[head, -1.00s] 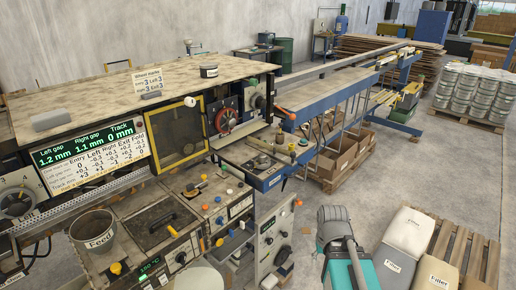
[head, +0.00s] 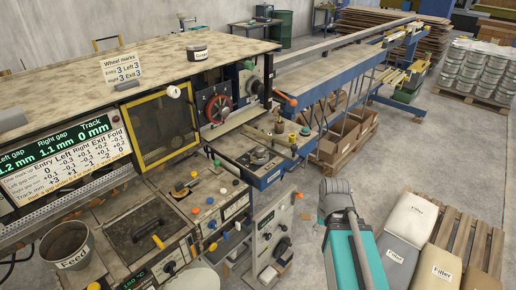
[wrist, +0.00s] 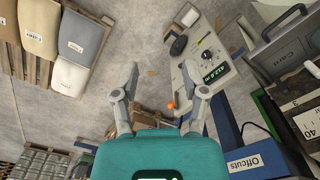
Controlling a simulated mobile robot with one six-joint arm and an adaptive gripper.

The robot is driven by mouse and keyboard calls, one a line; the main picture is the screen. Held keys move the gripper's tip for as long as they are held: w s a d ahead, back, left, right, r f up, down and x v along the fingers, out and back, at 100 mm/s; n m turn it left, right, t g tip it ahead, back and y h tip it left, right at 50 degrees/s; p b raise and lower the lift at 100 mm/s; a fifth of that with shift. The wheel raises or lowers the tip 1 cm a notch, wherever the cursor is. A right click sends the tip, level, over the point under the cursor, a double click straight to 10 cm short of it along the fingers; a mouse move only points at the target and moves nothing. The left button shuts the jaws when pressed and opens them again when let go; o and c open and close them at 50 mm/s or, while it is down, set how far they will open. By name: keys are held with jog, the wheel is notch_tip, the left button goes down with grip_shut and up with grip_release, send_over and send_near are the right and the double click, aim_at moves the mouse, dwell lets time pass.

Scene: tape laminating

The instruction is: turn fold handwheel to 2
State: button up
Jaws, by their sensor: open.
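A red handwheel (head: 217,108) sits on a dark panel at the right end of the laminating machine, beside the yellow-framed window. I cannot read a label or mark on it, so I cannot tell if it is the fold handwheel. A sign (head: 123,70) on the machine top reads "Wheel marks", with 3 for Entry, Left, Right and Exit. My gripper (head: 337,198) is to the right of the machine, over the floor and apart from the wheel. In the wrist view my gripper (wrist: 160,70) is open and empty, its fingers spread above the floor.
A display (head: 66,147) shows gaps, track and a table with a Fold column. An orange-tipped lever (head: 286,97) sticks out right of the wheel. A control box (head: 272,225) stands below. Filler sacks (head: 405,220) lie on a pallet at right.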

jog(key=o, duration=0.3)
jog(key=shift+w+d, duration=0.1)
jog(key=shift+d, duration=0.05)
jog(key=shift+o, duration=0.5)
jog(key=shift+w+r, duration=0.15)
jog(key=shift+r, duration=0.05)
notch_tip(320, 180, up, 25)
jog(key=n+t+y+p, duration=0.35)
jog(key=n+p, duration=0.65)
jog(key=p, duration=1.4)
send_over(260, 149)
jog(key=s+d, duration=0.3)
jog(key=d, duration=0.1)
jog(key=shift+s+f+g, duration=0.1)
jog(key=shift+s+g, duration=0.1)
jog(key=shift+g, duration=0.05)
jog(key=shift+f, duration=0.15)
jog(key=b+x, duration=1.3)
jog(key=shift+f, duration=0.25)
